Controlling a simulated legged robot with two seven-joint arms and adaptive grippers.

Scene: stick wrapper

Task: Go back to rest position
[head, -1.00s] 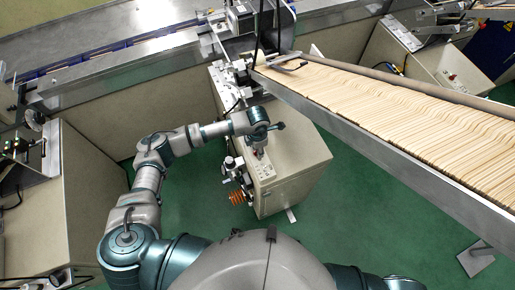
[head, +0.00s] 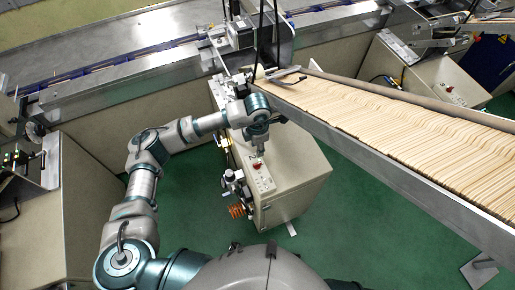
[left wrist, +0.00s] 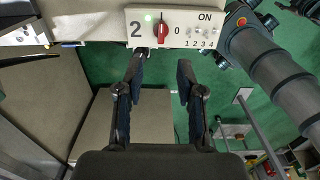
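My left gripper (left wrist: 160,62) is open and empty in the left wrist view, with its two dark fingers apart. The fingers look apart from the knob. In the head view my left arm reaches over the beige machine cabinet (head: 300,172), its hand small above the panel and the red knob (head: 257,166). My right gripper is in neither view.
A long sloping trough (head: 410,178) full of wooden sticks (head: 390,120) runs to the right of my left arm. A metal conveyor (head: 120,82) crosses the back. Another cabinet (head: 95,195) stands at the left. Green floor (head: 190,185) is clear between the cabinets.

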